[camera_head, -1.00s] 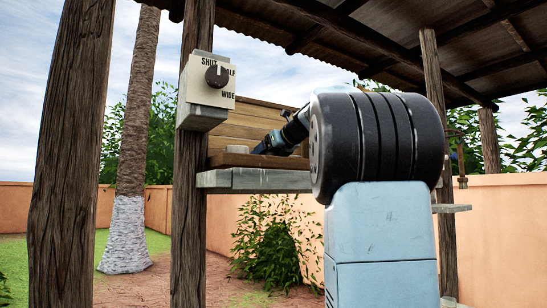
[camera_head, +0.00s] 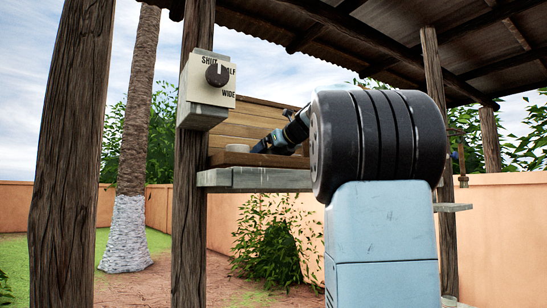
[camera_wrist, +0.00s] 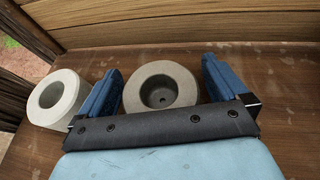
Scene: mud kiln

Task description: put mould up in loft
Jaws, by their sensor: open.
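In the wrist view, a round grey-brown piece (camera_wrist: 160,75) with a deep hollow and a small hole in its floor sits on the wooden boards between my two blue fingers. It looks like the mould. My gripper (camera_wrist: 163,66) is open around it, with a gap at the right finger; I cannot tell whether the left finger touches. A pale grey ring-shaped piece (camera_wrist: 42,112) lies outside the left finger. In the head view my gripper (camera_head: 278,141) is over the raised shelf (camera_head: 250,180), partly hidden by my arm. A pale round piece (camera_head: 237,148) shows at the shelf's left end.
Wooden boards (camera_head: 245,125) rise behind the shelf. A dial box (camera_head: 208,88) marked shut, half and wide is fixed to the post (camera_head: 188,230) on the left. A corrugated roof (camera_head: 390,35) hangs above. Bare board lies right of my fingers.

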